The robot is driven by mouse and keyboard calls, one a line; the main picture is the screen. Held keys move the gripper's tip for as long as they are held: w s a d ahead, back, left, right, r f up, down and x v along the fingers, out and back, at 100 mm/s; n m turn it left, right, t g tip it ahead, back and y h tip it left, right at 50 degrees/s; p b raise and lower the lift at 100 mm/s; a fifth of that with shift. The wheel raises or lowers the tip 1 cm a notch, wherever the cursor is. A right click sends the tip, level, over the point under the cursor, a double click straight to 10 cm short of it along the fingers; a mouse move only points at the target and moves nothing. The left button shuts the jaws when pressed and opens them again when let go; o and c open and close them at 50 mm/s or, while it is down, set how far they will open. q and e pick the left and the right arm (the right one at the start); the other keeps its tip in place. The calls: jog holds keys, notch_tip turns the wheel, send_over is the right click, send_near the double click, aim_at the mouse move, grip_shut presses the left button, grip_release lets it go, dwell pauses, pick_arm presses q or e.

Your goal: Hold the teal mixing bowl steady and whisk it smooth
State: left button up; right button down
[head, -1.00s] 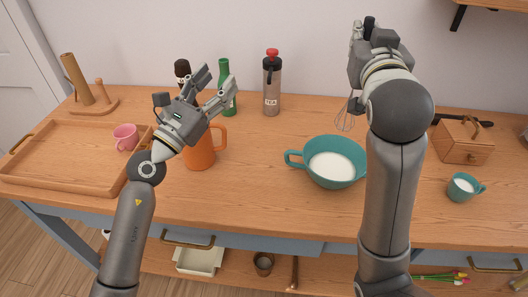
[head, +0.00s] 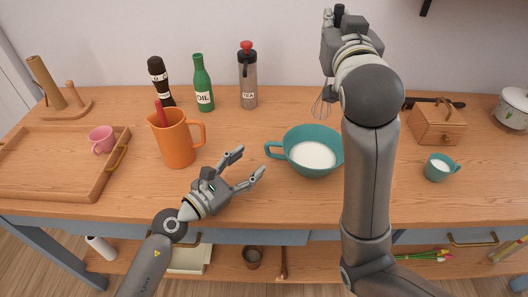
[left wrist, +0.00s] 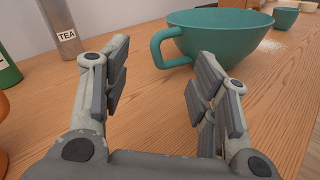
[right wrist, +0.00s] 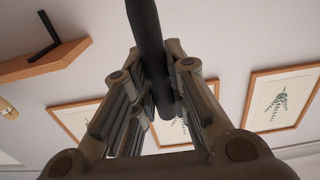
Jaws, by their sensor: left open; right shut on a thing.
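The teal mixing bowl (head: 312,165) stands upright on the counter with white contents in it, its handle on the left side. The bowl and handle also show ahead in the left wrist view (left wrist: 222,38). My left gripper (head: 254,163) is open and empty, just short of the handle and apart from it. My right gripper (head: 334,22) is raised behind the bowl, shut on the dark handle of the whisk (right wrist: 150,45). The whisk's wire loops (head: 321,106) hang down behind the bowl, outside it. My right arm hides part of the counter right of the bowl.
An orange pitcher (head: 173,142) stands left of the bowl, near my left gripper. Behind are an oil bottle (head: 203,85) and a tea flask (head: 248,80). A teal cup (head: 439,168) and wooden box (head: 437,126) are at right. A tray (head: 50,180) lies at left.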

aim_at(267, 151)
pick_arm(q)
jog(key=shift+f, duration=0.75)
jog(key=x, duration=0.7)
jog(key=shift+w+d, duration=0.1)
jog(key=shift+w, duration=0.1)
grip_shut()
